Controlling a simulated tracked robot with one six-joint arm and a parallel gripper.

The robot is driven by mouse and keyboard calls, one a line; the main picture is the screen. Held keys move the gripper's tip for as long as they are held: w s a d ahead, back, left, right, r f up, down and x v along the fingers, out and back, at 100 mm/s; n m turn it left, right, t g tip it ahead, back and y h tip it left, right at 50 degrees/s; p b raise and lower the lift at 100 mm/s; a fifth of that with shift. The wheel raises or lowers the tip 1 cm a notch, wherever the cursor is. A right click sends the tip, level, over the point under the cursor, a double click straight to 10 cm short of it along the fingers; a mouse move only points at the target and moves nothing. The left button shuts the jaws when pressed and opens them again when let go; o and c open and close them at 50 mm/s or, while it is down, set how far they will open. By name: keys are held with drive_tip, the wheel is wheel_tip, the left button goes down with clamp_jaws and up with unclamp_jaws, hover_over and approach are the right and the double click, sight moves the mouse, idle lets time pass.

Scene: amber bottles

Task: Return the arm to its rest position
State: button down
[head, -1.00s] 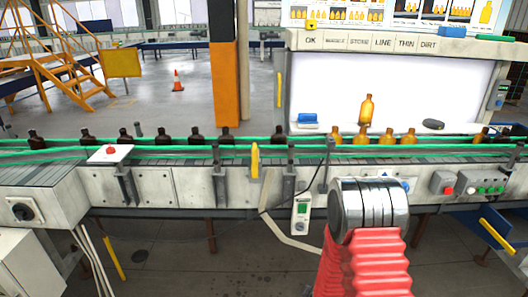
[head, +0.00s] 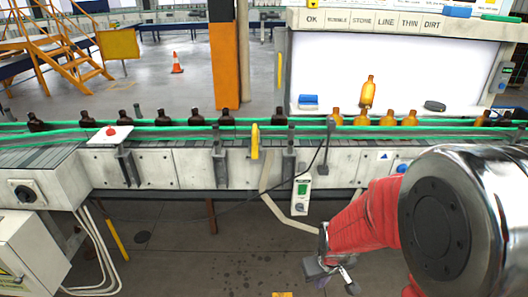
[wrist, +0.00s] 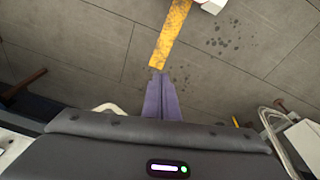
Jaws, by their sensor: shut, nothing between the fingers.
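My gripper (head: 338,274) hangs low in front of the conveyor, below its edge, over the floor. In the wrist view its two purple fingers (wrist: 160,98) lie together, with nothing between them. My red-sleeved arm bends down to it from the right of the head view. Amber bottles stand on the belt before the lit panel, one of them here (head: 388,118). One amber bottle (head: 368,91) shows higher, above that row; its support is unclear. Darker bottles (head: 195,117) stand along the belt to the left. My gripper is apart from all of them.
The conveyor (head: 180,168) runs across the whole view. Floor (head: 190,265) between is open.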

drive_tip(key=s+r+m+t, duration=0.1)
drive_tip(key=s+r, duration=0.5)
drive_tip(key=r, duration=0.6)
drive_tip(key=s+r+m+t, duration=0.1)
drive_tip(key=s+r+t, duration=0.1)
drive_tip(key=s+r, duration=0.5)
wheel_tip(320, 180, up, 6)
drive_tip(key=shift+s+f+m, duration=0.1)
drive_tip(key=shift+s+m, duration=0.15)
drive_tip(key=shift+m, duration=0.15)
